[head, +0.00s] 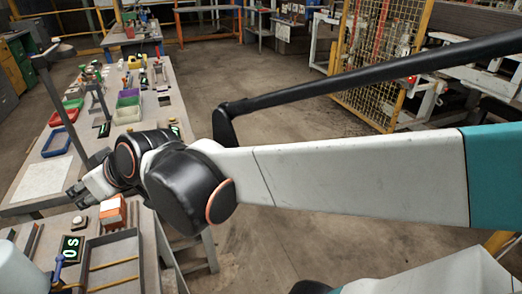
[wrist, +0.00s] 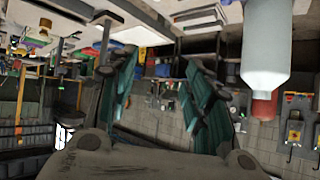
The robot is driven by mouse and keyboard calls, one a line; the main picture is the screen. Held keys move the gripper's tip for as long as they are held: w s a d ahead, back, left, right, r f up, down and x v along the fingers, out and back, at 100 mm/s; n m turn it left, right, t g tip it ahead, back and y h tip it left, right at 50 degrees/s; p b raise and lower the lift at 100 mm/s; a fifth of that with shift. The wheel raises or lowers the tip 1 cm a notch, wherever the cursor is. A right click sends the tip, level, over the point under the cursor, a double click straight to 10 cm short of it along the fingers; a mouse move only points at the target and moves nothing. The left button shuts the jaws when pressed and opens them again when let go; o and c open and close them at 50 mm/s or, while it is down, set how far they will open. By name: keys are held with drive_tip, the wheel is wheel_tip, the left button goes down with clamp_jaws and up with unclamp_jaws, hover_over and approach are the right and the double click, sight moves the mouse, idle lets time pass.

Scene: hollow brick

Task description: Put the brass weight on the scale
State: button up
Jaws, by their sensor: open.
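My gripper (wrist: 162,72) is open in the wrist view, with its two teal-padded fingers apart and nothing between them. In the head view my gripper (head: 76,190) is a small dark shape at the left, over the workbench, partly hidden by my arm. I cannot make out the brass weight for sure in either view. A black display with green digits (head: 70,247) stands on the near bench; I cannot tell whether it belongs to the scale. No scale pan shows clearly.
An orange and white box (head: 112,212) and a grey tray with yellow dividers (head: 137,266) are on the near bench. Red, green, blue and purple bins (head: 60,143) stand farther back. A white bottle (wrist: 267,45) shows in the wrist view.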

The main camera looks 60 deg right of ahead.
drive_tip(key=s+d+f+m+g+h, duration=0.1)
drive_tip(key=s+d+f+g, duration=0.1)
drive_tip(key=s, duration=0.5)
drive_tip(key=s+d+f+g+h, duration=0.1)
drive_tip(key=s+d+f, duration=0.1)
drive_tip(key=s+f, duration=0.2)
drive_tip(key=s, duration=0.3)
drive_tip(key=shift+m+g, duration=0.4)
